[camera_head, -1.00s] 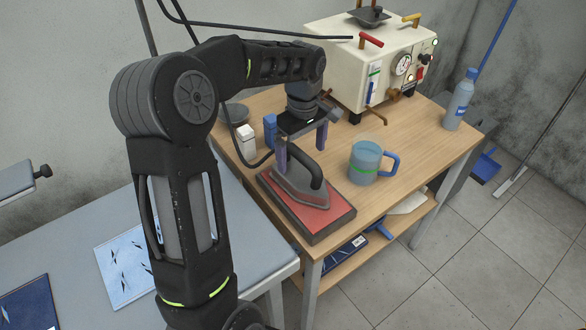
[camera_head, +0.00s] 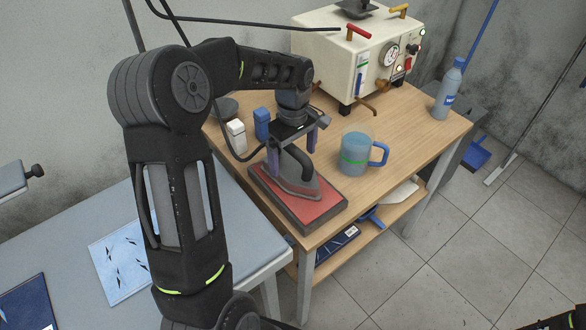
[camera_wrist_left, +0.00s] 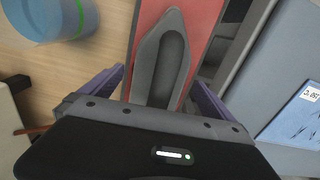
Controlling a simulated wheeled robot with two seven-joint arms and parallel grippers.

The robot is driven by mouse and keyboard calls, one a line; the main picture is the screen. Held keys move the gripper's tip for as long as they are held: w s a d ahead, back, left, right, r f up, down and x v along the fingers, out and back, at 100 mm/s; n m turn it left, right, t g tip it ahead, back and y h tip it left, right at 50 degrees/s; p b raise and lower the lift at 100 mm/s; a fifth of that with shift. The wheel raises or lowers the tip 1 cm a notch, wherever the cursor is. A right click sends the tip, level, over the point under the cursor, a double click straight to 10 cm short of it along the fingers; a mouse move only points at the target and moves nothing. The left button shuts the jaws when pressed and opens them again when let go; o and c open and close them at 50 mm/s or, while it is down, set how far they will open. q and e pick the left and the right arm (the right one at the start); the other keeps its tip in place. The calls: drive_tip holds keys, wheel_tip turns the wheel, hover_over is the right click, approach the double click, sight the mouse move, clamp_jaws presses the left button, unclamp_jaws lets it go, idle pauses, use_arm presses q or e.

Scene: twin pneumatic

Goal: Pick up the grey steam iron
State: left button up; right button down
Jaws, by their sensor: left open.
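The grey steam iron (camera_head: 300,190) rests on a red pad with a dark base (camera_head: 322,207) at the front of the wooden table. Its dark curved handle is partly hidden by my left gripper (camera_head: 292,150). The left gripper is open and points down over the iron, with one purple finger on each side of the handle. In the left wrist view the iron's grey body (camera_wrist_left: 149,60) lies between the two spread fingers of the left gripper (camera_wrist_left: 157,95), with its pointed end away from the palm. Contact with the handle cannot be told.
A blue mug (camera_head: 355,155) stands close right of the iron. White (camera_head: 236,136) and blue (camera_head: 261,124) containers stand behind left. A cream machine (camera_head: 345,55) and a bottle (camera_head: 447,90) stand farther back. A grey table (camera_head: 190,250) adjoins on the left.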

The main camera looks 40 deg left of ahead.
sight(293, 165)
use_arm(q)
wheel_tip(293, 165, down, 4)
drive_tip(key=shift+f+p, duration=0.1)
drive_tip(key=shift+p, duration=0.35)
drive_tip(key=c, duration=2)
drive_tip(key=shift+w+a+r, duration=0.1)
drive_tip(key=shift+w+r, duration=0.05)
drive_tip(key=shift+r, duration=0.05)
